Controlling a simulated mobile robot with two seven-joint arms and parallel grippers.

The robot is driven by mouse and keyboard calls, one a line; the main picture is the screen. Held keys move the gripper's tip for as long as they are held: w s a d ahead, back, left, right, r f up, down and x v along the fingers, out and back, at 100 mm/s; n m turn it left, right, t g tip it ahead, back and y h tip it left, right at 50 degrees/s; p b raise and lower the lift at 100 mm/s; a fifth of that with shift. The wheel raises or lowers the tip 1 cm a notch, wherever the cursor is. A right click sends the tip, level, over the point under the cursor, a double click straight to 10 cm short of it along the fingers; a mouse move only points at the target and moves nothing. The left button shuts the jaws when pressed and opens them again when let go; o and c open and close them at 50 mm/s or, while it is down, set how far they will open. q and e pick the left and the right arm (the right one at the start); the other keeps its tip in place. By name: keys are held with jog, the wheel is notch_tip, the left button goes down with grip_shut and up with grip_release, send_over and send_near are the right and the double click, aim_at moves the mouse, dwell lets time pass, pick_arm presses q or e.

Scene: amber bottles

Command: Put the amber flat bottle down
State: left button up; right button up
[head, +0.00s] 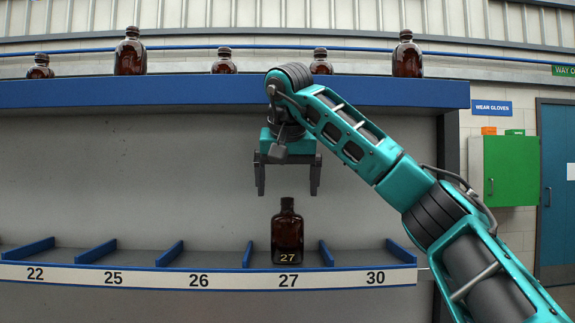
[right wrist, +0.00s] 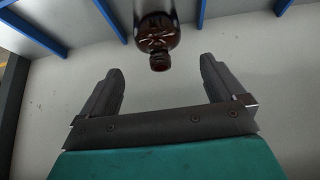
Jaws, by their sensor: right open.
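The amber flat bottle (head: 287,236), marked 27, stands upright in the slot labelled 27 on the lower shelf (head: 210,278). My right gripper (head: 287,190) is open and empty above the bottle, with its fingertips just clear of the cap. In the right wrist view, the bottle (right wrist: 157,38) shows ahead of the open fingers (right wrist: 160,82), apart from both of them. My left gripper is not in view.
Blue dividers (head: 169,253) separate the slots labelled 22, 25, 26, 27 and 30; the other slots look empty. Several amber bottles (head: 130,52) stand on the blue upper shelf (head: 130,92), whose edge is close to my right arm. A green cabinet (head: 510,168) is at the right.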

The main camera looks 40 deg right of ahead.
jog(key=shift+v, duration=2.4)
